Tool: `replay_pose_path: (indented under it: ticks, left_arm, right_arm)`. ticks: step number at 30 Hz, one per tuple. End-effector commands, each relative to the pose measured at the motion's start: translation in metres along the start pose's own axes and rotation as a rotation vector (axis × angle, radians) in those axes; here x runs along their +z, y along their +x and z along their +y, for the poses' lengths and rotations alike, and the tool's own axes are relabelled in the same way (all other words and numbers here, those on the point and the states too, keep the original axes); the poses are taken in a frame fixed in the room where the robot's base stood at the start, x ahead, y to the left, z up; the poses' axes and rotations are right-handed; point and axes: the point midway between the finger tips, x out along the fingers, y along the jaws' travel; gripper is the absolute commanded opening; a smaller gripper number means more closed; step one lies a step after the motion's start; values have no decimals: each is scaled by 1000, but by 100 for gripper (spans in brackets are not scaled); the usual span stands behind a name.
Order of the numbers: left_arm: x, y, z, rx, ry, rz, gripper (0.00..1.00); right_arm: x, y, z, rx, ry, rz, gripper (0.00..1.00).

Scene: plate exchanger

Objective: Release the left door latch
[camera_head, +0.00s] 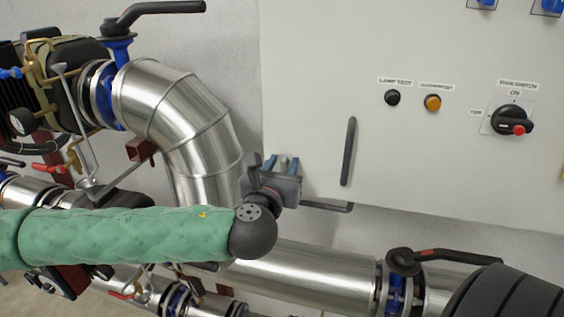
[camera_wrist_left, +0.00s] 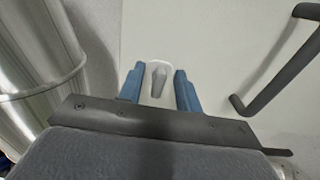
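The left door latch (camera_wrist_left: 158,83) is a small grey tab on a pale rounded base on the white cabinet door. In the wrist view it shows between the two blue fingertips of my left gripper (camera_head: 282,164). The fingers are apart, with a gap on each side of the latch, and I see no contact. How far the fingertips are from the door is hard to tell. In the head view the gripper is at the cabinet's lower left edge, and the latch cannot be made out there. My right gripper is not in view.
A dark door handle (camera_head: 348,152) stands out from the cabinet (camera_head: 320,60), right of the gripper. A large silver pipe (camera_head: 180,110) bends down close on the left. Another pipe (camera_head: 300,275) runs below, with a dark valve lever (camera_head: 455,257).

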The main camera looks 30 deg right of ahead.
Motion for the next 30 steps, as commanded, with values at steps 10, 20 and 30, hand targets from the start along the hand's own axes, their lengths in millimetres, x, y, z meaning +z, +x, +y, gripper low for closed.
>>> replay_pose_path:
  ticks: [10, 20, 30]
  left_arm:
    - [0, 0, 0, 0, 0, 0, 0]
    - [-1, 0, 0, 0, -27, -2, 0]
    - [-3, 0, 2, 0, -137, -2, 0]
  right_arm:
    - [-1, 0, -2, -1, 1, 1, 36]
    - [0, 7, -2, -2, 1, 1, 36]
    - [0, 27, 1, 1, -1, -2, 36]
